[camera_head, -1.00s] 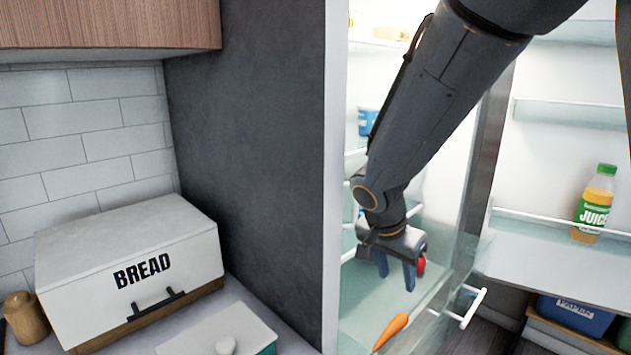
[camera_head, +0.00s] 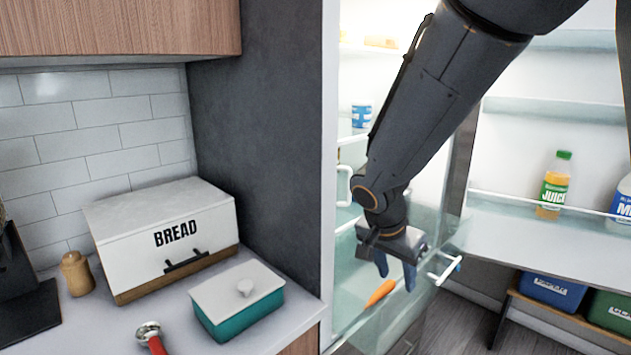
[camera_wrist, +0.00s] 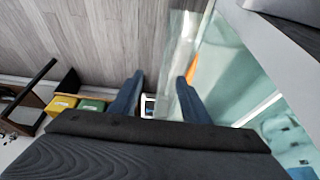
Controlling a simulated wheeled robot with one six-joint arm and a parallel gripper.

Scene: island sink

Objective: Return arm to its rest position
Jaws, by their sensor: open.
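My gripper (camera_head: 397,272) hangs fingers-down in front of the open fridge, at the end of my raised arm. It also shows in the wrist view (camera_wrist: 158,85), where its two blue fingers stand apart with nothing between them. A carrot (camera_head: 380,292) lies on a glass shelf (camera_head: 352,290) of the fridge, just left of and below the fingers in the head view. An orange strip of the carrot (camera_wrist: 192,64) shows beyond the right finger in the wrist view.
A bread box (camera_head: 165,240) and a teal lidded dish (camera_head: 240,305) stand on the counter at left. The fridge door (camera_head: 530,235) stands open at right with a juice bottle (camera_head: 554,188). Blue (camera_head: 552,288) and green (camera_head: 610,312) bins sit low beyond it. Floor (camera_head: 460,325) is clear below.

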